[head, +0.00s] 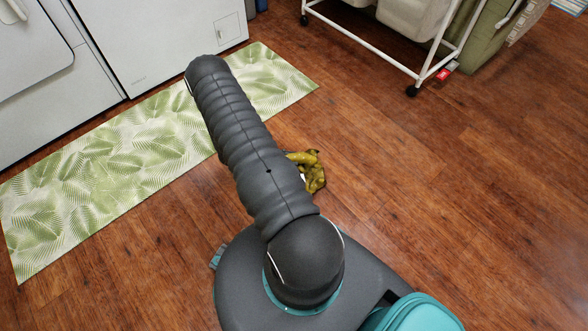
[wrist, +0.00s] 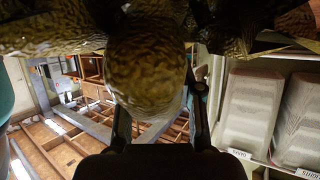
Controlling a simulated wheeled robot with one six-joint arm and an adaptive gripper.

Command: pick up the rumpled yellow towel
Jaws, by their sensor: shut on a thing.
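The rumpled yellow towel (head: 314,172) shows just right of my arm in the head view, its left part hidden behind the arm. In the wrist view the towel (wrist: 148,65) is large and close, bunched between the fingers and spreading along the top edge. My gripper (wrist: 158,85) is shut on it, with one dark finger on each side of the bunch. In the head view the gripper is mostly hidden by my arm. I cannot tell how high above the floor the towel hangs.
A green leaf-pattern mat (head: 130,145) lies before white appliances (head: 165,45) at the left. A wheeled white-framed laundry cart (head: 400,62) stands at the upper right, beside a green bag (head: 482,40). The wood floor (head: 465,190) at right is clear.

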